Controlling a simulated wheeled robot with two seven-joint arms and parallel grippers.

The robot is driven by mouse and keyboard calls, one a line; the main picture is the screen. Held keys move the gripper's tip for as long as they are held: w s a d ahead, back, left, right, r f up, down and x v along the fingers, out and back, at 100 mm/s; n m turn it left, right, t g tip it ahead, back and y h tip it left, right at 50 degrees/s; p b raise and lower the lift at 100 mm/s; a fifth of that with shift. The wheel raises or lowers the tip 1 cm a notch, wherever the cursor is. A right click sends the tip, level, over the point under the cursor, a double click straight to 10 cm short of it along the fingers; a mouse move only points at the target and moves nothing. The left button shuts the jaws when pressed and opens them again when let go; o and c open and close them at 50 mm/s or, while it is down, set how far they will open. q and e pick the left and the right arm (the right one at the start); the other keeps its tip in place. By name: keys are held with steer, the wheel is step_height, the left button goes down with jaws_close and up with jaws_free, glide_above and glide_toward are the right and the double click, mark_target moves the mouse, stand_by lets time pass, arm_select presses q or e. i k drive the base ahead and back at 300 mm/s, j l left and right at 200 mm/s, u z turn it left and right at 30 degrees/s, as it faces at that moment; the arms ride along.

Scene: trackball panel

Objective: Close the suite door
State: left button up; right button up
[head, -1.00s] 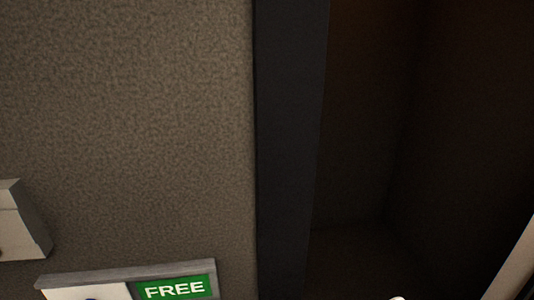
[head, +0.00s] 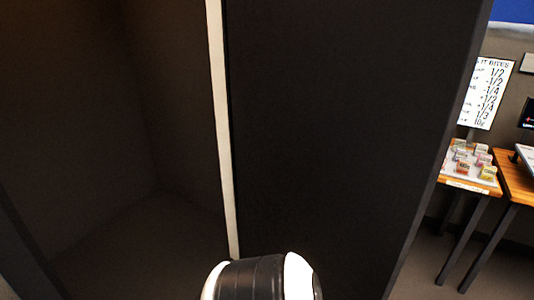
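A broad dark panel (head: 350,130) fills the middle of the head view. It looks like the suite door standing open, seen on its face. A pale vertical strip (head: 220,130) runs along its left side; I cannot tell whether it is the door's edge or the frame. Left of the strip is the dark, open interior of the suite (head: 90,120). No handle shows on the panel. A white and black part of my own arm is at the bottom centre, in front of the panel's lower left. Neither gripper is in view.
Right of the panel, a wooden table (head: 485,186) with dark legs holds a tray of small coloured items (head: 472,160). A white sign with handwritten fractions (head: 490,92) is behind it. Carpeted floor (head: 428,262) shows between the panel and the table legs.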

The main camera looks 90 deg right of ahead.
mark_target(346, 113)
steer(key=k+z, duration=0.3)
steer(key=k, duration=0.15)
steer(key=k+l+z, duration=0.25)
steer(key=k, duration=0.2)
steer(key=k+l+z, duration=0.4)
steer(key=l+z, duration=0.15)
steer(key=l, duration=0.6)
steer(key=l+z, duration=0.25)
steer(key=l, duration=0.55)
